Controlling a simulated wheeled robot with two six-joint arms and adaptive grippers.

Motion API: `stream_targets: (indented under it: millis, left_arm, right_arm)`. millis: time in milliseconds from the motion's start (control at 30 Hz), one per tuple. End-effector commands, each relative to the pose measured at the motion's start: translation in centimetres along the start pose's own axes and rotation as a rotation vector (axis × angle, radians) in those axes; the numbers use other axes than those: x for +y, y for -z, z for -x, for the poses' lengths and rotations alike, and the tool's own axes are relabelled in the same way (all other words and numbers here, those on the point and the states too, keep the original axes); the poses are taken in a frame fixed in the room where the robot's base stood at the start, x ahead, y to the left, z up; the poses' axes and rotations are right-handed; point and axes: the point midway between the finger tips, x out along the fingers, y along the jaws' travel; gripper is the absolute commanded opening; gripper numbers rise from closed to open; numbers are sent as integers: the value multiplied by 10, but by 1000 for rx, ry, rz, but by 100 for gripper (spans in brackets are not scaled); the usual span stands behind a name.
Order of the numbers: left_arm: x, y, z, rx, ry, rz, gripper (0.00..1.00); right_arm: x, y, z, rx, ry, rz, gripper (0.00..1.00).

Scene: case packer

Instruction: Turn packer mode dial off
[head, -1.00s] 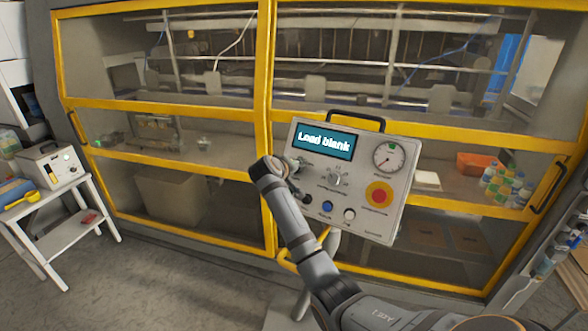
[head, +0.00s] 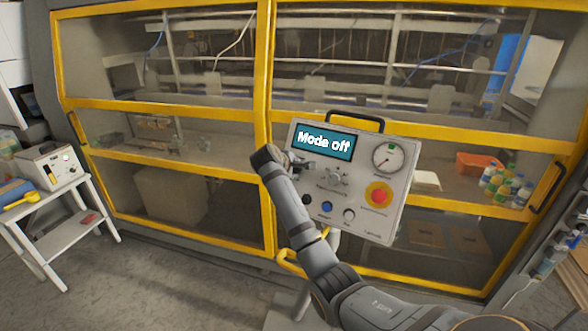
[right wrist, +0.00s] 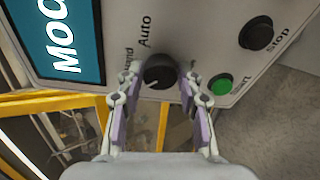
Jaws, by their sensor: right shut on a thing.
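The control panel (head: 365,218) stands in front of the yellow-framed packer. Its screen (head: 323,142) reads "Mode off". The mode dial is a round black knob (right wrist: 159,71) on the panel, with "Auto" and "Hand" printed beside it in the right wrist view. My right gripper (head: 298,163) is at the panel's left side, below the screen. In the right wrist view its fingers (right wrist: 152,88) are on either side of the knob, shut on it. In the head view the dial is mostly hidden by the gripper. My left gripper is not in view.
Near the dial are another selector knob (head: 335,180), a red emergency button (head: 378,193), a blue button (head: 327,207) and a gauge (head: 388,157). A green button (right wrist: 221,84) lies close to the right finger. A small white table (head: 68,222) stands at the left.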

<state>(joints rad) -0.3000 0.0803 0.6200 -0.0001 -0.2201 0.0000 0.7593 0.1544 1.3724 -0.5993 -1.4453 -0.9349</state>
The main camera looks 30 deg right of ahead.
Motion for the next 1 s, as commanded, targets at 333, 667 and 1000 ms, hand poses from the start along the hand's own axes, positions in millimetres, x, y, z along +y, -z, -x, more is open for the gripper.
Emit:
stream_targets:
  millis: [333, 667, 1000]
  left_arm:
    - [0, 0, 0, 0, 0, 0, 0]
    - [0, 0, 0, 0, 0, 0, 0]
    - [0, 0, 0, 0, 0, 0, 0]
  right_arm:
    - [0, 0, 0, -5, 13, 95, 5]
    - [0, 0, 0, -5, 15, 105, 5]
    - [0, 0, 0, -5, 15, 104, 59]
